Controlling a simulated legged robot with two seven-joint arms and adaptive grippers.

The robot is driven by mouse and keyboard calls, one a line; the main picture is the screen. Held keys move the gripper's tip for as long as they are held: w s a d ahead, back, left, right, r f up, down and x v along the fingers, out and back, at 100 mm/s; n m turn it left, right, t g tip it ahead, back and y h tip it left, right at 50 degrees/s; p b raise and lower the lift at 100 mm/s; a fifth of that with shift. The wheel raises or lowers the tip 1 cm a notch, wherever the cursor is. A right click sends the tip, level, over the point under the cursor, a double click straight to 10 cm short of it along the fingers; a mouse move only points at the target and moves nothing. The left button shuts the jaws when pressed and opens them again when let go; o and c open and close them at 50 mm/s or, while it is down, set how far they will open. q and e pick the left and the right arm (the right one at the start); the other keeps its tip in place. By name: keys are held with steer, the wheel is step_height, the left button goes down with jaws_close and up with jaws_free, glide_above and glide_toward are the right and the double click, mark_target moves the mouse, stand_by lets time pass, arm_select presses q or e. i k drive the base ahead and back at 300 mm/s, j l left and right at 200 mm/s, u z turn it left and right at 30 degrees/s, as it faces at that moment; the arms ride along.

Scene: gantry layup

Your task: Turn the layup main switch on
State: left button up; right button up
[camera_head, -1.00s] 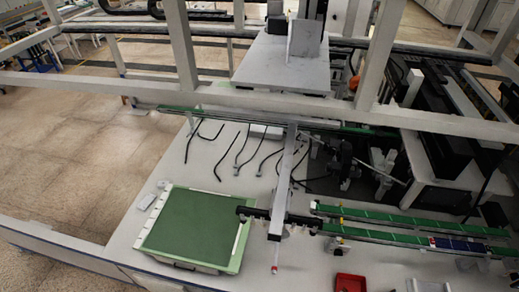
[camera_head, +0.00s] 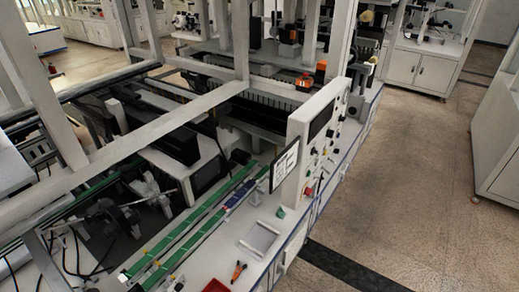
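A white upright control panel (camera_head: 297,130) stands at the end of the workbench, right of centre. It carries a dark screen (camera_head: 321,120) and several small knobs and buttons (camera_head: 326,152) on its right-hand face. A small red part (camera_head: 309,191) shows low on that face. Which of these is the main switch, and its position, is too small to tell. Neither of my grippers is in view.
A tablet-like display (camera_head: 285,165) stands at the panel's left. Green conveyor rails (camera_head: 195,225), a white tray (camera_head: 260,240), orange-handled pliers (camera_head: 238,271) and a red bin (camera_head: 215,286) lie on the bench. White gantry beams cross above. The floor (camera_head: 410,170) to the right is clear.

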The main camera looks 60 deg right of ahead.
mark_target(308, 190)
steer(key=z, duration=2.4)
steer(key=i+l+u, duration=0.15)
steer(key=u, duration=0.7)
steer(key=i+l+u, duration=0.2)
steer(key=l+u, duration=0.3)
steer(key=l, duration=0.6)
steer(key=l+u, duration=0.5)
steer(key=l, duration=0.6)
